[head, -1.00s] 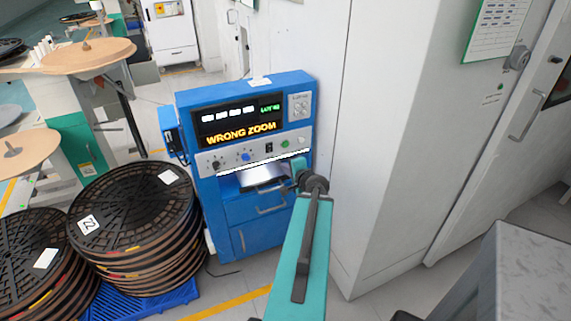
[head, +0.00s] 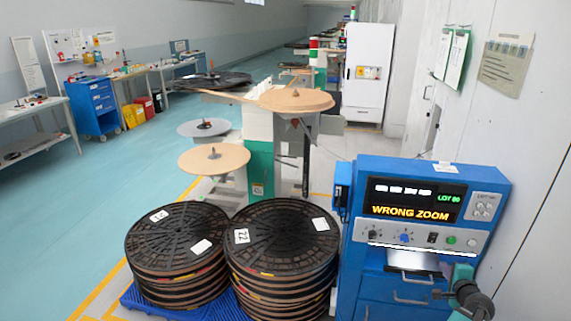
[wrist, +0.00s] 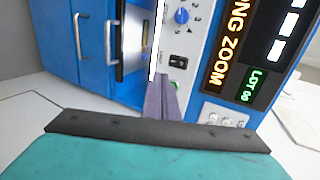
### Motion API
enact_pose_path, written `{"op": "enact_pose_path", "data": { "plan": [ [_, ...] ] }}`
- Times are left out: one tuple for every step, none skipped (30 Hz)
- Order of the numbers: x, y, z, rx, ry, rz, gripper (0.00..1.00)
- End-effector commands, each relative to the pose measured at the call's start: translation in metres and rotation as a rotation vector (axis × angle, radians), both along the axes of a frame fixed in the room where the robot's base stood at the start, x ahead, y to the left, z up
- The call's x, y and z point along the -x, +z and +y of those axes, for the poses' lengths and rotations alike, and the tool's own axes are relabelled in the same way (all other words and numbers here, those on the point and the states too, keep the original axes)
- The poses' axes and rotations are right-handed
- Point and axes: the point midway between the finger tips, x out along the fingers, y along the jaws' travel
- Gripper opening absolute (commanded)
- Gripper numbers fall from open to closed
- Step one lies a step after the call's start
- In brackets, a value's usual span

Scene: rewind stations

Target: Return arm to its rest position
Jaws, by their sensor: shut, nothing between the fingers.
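My gripper (wrist: 159,90) is shut and empty in the wrist view, its grey-purple fingers together in front of the blue machine's control panel. In the head view part of my arm (head: 468,300) shows at the bottom right, in front of the machine's lower right side; the fingertips are hard to make out there. The blue machine (head: 355,232) has a lit display (head: 412,202) reading "WRONG ZOOM". The display also shows in the wrist view (wrist: 228,50), turned on its side. A small gap between fingers and panel cannot be judged.
Stacks of black reels (head: 178,240) stand on a blue pallet (head: 140,302), left of the machine. Behind them is a station with tan discs (head: 296,100). A white wall (head: 530,150) is close on the right. Open teal floor (head: 110,190) lies to the left.

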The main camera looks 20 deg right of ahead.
Motion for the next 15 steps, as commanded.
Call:
{"op": "enact_pose_path", "data": {
  "plan": [
    [-0.004,0.0,0.002,0.0,0.005,0.0,0.0],
    [-0.006,0.0,0.004,0.0,0.011,0.0,0.0],
    [-0.011,0.0,0.007,0.0,0.018,0.0,0.0],
    [-0.016,-0.001,0.01,0.0,0.026,0.0,0.0],
    [-0.021,-0.002,0.013,-0.002,0.035,0.001,0.0],
    [-0.029,-0.003,0.019,-0.004,0.048,0.002,0.0],
    [-0.036,-0.005,0.024,-0.006,0.061,0.003,0.0],
    [-0.043,-0.007,0.029,-0.009,0.073,0.003,0.0],
    [-0.053,-0.011,0.038,-0.014,0.09,0.006,0.0],
    [-0.06,-0.014,0.045,-0.018,0.106,0.007,0.0],
    [-0.068,-0.017,0.052,-0.022,0.12,0.009,0.0],
    [-0.079,-0.022,0.062,-0.028,0.141,0.012,0.0],
    [-0.087,-0.025,0.07,-0.032,0.157,0.014,0.0],
    [-0.095,-0.028,0.078,-0.036,0.173,0.016,0.0],
    [-0.105,-0.033,0.089,-0.042,0.193,0.019,0.0]
  ]
}}
